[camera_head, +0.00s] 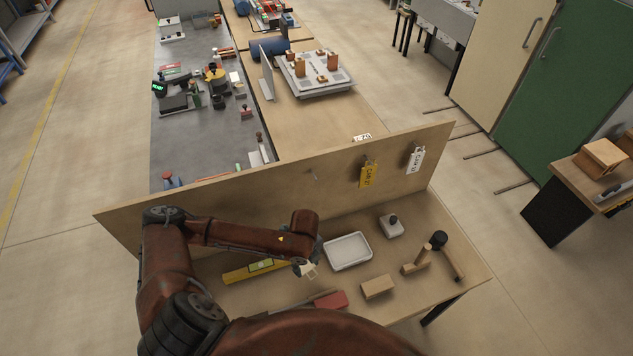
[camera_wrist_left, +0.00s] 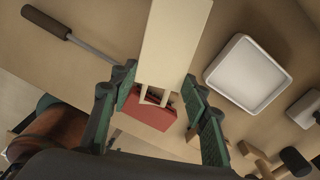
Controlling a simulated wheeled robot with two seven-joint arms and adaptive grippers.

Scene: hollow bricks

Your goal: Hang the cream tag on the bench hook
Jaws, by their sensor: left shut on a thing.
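My left gripper (camera_head: 302,264) is over the bench, left of the white tray, with its arm coming in from the left. In the left wrist view its green fingers (camera_wrist_left: 160,97) are shut on the cream tag (camera_wrist_left: 175,45), a long flat piece with an opening at the end between the fingers. Only a small pale part of the tag (camera_head: 310,271) shows in the head view. A small bare hook (camera_head: 314,175) sticks out of the bench's upright board (camera_head: 270,182), above and behind the gripper, apart from the tag. My right gripper is not visible.
A yellow tag (camera_head: 369,174) and a white tag (camera_head: 415,159) hang on the board to the right. On the bench are a yellow level (camera_head: 240,273), the white tray (camera_head: 347,251), a red block (camera_head: 331,301), a wooden block (camera_head: 377,287) and a mallet-like tool (camera_head: 447,255).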

